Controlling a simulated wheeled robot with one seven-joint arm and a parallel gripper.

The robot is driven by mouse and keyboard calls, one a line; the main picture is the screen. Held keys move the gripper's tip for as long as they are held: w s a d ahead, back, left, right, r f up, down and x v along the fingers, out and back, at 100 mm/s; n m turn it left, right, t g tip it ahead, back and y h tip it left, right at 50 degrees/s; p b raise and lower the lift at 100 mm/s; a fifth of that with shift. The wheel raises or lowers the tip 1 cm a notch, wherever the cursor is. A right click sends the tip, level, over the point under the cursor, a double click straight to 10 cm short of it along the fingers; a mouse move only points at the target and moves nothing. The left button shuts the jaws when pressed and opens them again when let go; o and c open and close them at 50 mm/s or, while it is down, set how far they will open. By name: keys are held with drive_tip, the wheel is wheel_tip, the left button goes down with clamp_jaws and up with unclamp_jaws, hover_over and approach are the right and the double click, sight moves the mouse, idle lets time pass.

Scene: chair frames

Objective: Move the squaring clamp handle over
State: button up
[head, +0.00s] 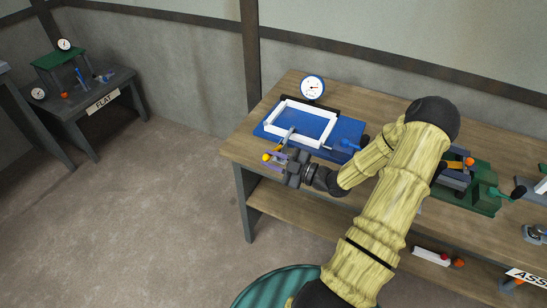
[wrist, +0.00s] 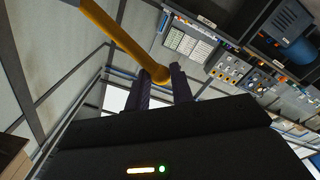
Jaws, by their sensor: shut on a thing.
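The squaring clamp handle (head: 279,148) is a yellow-orange lever at the front left of the blue squaring fixture (head: 346,128). A white rectangular frame (head: 275,115) lies on the fixture. My gripper (head: 277,160) is at the fixture's front left corner, beyond the table's front edge, shut on the handle. An orange ball (head: 266,157) shows beside the fingertips. In the wrist view, the yellow handle (wrist: 118,35) slants down from the upper left, and its rounded end sits between my gripper's fingertips (wrist: 161,73). The handle's pivot is hard to make out.
A round dial (head: 312,87) stands behind the fixture. A green fixture (head: 482,200) with an orange-knobbed lever is to the right, partly behind my arm. The wooden bench top (head: 290,82) has a lower shelf. The floor at left is clear, up to a bench with a FLAT sign (head: 103,101).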

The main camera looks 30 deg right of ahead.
drive_tip(key=shift+s+a+f, duration=0.1)
drive_tip(key=shift+f, duration=0.25)
drive_tip(key=shift+o, duration=0.2)
drive_tip(key=shift+s+a+f+b, duration=0.1)
drive_tip(key=shift+s+f+b, duration=0.05)
drive_tip(key=shift+f+b, duration=0.45)
drive_tip(key=shift+r, duration=0.1)
drive_tip(key=o, duration=0.8)
drive_tip(key=shift+o, duration=0.2)
drive_tip(key=b+v, duration=0.1)
drive_tip(key=v, duration=1.6)
drive_tip(key=shift+b, duration=0.3)
